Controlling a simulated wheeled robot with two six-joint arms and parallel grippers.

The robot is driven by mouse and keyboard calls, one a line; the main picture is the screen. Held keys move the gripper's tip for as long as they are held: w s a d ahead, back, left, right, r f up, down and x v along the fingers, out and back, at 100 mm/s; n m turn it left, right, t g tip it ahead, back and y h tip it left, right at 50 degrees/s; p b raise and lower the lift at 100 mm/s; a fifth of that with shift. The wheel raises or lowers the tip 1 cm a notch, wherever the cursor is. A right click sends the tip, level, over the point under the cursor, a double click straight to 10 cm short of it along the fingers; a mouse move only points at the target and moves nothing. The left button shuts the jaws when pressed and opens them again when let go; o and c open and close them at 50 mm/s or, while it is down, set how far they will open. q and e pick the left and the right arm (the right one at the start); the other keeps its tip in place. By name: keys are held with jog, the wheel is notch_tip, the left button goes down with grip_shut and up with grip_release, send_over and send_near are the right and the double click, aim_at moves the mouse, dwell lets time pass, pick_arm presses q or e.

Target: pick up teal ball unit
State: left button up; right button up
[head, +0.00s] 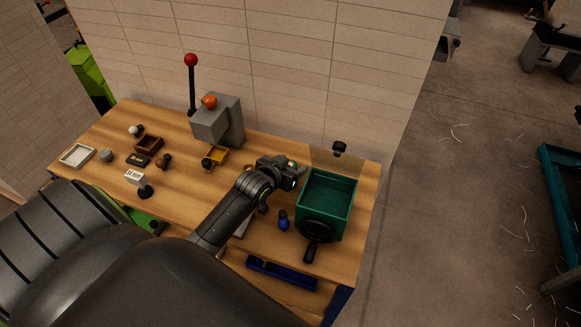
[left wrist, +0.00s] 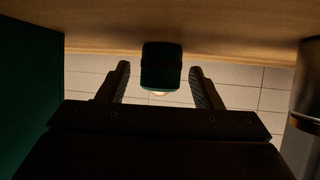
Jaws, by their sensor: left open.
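The teal ball unit (left wrist: 161,66) shows in the left wrist view as a dark teal body with a pale, lit tip. It stands between the two open fingers of my left gripper (left wrist: 160,80), with gaps on both sides. In the head view my left gripper (head: 297,174) is over the table, just left of the teal box, and mostly hides the unit. Whether the fingers touch it cannot be seen there. My right gripper is not in view.
An open teal box (head: 326,214) with a black handwheel (head: 317,228) and a clear raised lid stands close on the right. A blue-black piece (head: 284,222) and blue tray (head: 282,273) lie nearer. A grey lever press (head: 218,122) stands at the back.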

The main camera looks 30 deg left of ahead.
pick_arm(q)
jog(key=shift+c, duration=0.2)
jog(key=c, duration=1.1)
